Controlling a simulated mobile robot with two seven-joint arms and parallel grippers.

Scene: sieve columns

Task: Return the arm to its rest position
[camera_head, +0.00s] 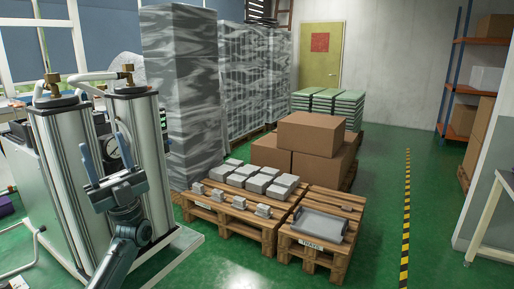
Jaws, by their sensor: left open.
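My left gripper (105,172) shows at the left of the head view, in front of the silver sieve columns. Its two blue-grey fingers stand apart with nothing seen between them. Its arm comes up from the bottom edge. Two upright silver columns (62,170) with brass fittings on top stand behind it. I cannot tell whether the gripper touches the columns. My right gripper is not in view.
A pallet (232,222) with grey blocks and a smaller pallet (318,255) with a grey tray (319,224) stand at centre. Cardboard boxes (310,133) and wrapped stacks (183,95) are behind. Green floor is clear at right, by a yellow-black line (406,215). A table (492,205) stands at the right edge.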

